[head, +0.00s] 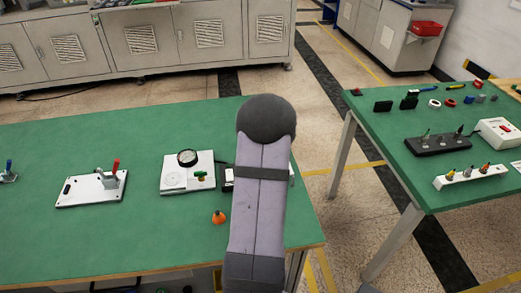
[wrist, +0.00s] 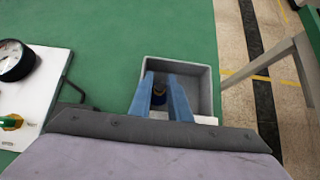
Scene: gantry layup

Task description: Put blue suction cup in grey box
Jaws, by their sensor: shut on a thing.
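My gripper (wrist: 161,77) shows in the wrist view with its two blue fingers over the grey box (wrist: 208,84). The fingers are shut on a small dark blue piece, the blue suction cup (wrist: 159,96), which shows only partly between them. The box is open-topped, and its visible floor looks bare. I cannot tell how high the cup is above the floor. In the head view my own arm hides the gripper, the cup and most of the box.
An orange cup (head: 219,217) stands on the green table (head: 120,235). A white plate with a round dial (head: 187,157) and a white toggle-clamp plate (head: 91,188) lie to the left. A second green table (head: 440,195) with several small parts stands at right, across a floor gap.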

